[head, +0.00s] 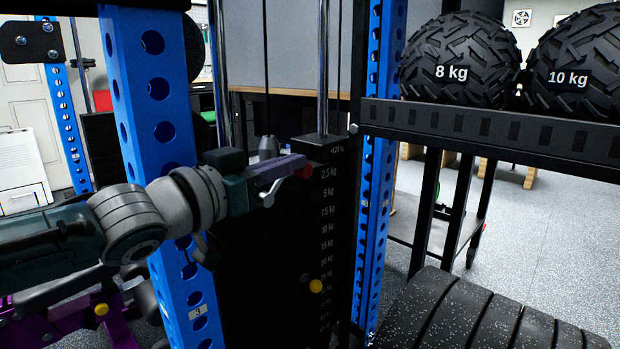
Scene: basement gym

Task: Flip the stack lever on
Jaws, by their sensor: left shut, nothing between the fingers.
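The weight stack (335,215) is a tall black column with kilogram labels down its face, between blue uprights. A small red piece (304,172), which looks like the stack lever's end, shows at the upper front of the stack, beside the top plate marks. My left gripper (284,172) reaches in from the left past the blue upright. Its fingers are shut and empty, with their tips at or very near the red piece. I cannot tell whether they touch it. The fingers partly hide the lever, so its position is unclear. My right gripper is not in view.
A blue perforated upright (157,110) stands close to my left arm. A second blue upright (372,220) is right of the stack. A yellow knob (316,286) sits low on the stack. A black rack (480,128) holds 8 kg and 10 kg balls at right.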

